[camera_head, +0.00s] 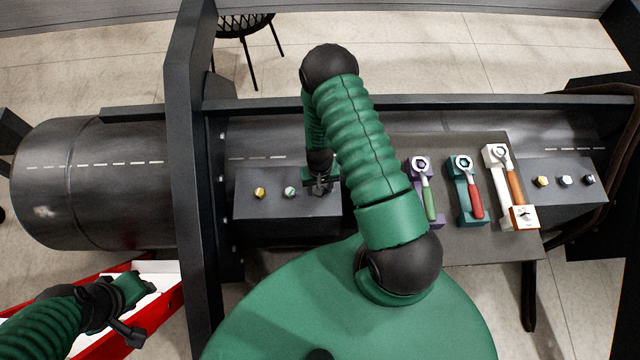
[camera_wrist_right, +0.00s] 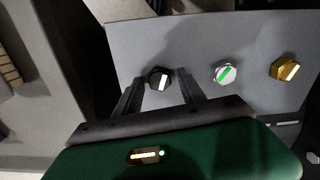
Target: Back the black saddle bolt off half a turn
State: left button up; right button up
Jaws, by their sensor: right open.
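The black saddle bolt (camera_wrist_right: 158,78) with a white mark on its head sits on the grey saddle block (camera_head: 270,216). In the right wrist view my right gripper (camera_wrist_right: 160,84) is open, its two fingers on either side of the black bolt with gaps visible. I cannot tell how deep the fingertips reach. In the head view my right gripper (camera_head: 321,182) is over the block's right end and mostly hides that bolt. My left gripper (camera_head: 132,292) is at the lower left, away from the block; its jaws are unclear.
A silver bolt with a green mark (camera_wrist_right: 224,74) and a gold bolt (camera_wrist_right: 284,69) share the block. Several bolts stand on another block (camera_head: 565,205) at right. Ratchets with green (camera_head: 428,205), red (camera_head: 475,203) and orange (camera_head: 515,187) handles rest in holders. A dark upright frame (camera_head: 190,180) stands left.

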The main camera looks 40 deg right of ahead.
notch_tip(320, 180, up, 6)
jog(key=p, duration=0.4)
jog(key=shift+p, duration=0.35)
jog(key=shift+w+r, duration=0.1)
jog(key=shift+r, duration=0.25)
notch_tip(320, 180, up, 16)
jog(key=s+a+r+n+t, duration=0.2)
jog(key=a+r+n, duration=0.4)
jog(key=a+r, duration=0.6)
jog(key=shift+s+r+t, duration=0.2)
jog(key=shift+s+t, duration=0.1)
jog(key=shift+s, duration=0.3)
